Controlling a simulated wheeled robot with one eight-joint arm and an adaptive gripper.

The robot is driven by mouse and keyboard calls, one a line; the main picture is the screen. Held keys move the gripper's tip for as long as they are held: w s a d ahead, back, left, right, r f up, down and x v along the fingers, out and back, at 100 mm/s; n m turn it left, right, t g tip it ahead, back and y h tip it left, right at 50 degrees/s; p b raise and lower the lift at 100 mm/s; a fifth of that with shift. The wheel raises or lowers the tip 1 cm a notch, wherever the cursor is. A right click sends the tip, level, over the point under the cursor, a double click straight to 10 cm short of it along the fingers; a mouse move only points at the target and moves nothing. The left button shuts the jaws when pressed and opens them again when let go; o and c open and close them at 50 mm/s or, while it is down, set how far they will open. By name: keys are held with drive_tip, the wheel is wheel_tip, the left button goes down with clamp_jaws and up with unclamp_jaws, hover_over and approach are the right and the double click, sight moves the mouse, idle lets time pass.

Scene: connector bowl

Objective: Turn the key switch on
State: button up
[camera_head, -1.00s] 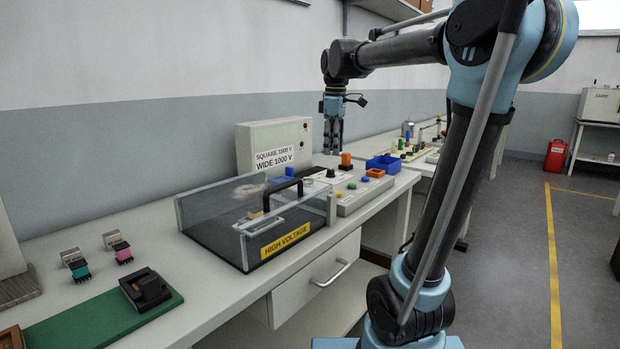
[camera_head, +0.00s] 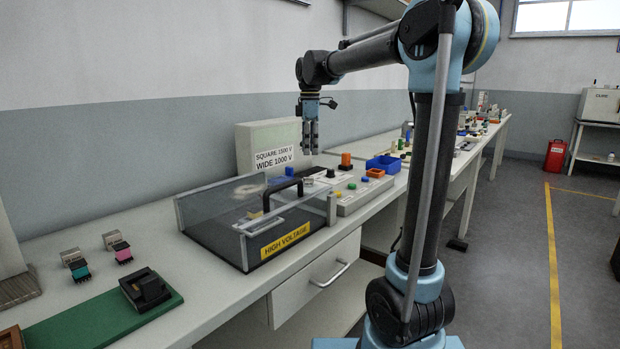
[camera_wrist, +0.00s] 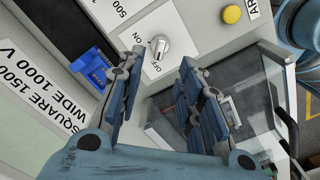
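In the head view my gripper (camera_head: 311,150) hangs fingers down above the bench, near the control panel (camera_head: 350,203). It looks clear of the panel. I cannot single out the key switch for sure in the head view.
A clear-walled box (camera_head: 211,208) with a black handle (camera_head: 285,188) and a HIGH VOLTAGE label stands left of the panel. A grey cabinet (camera_head: 262,141) with voltage text is behind it. A yellow button (camera_wrist: 231,14) is near the knob. A blue bin (camera_head: 384,164) stands farther right.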

wheel_tip(320, 180, down, 11)
drive_tip(key=shift+r, duration=0.1)
idle(0.3)
clamp_jaws()
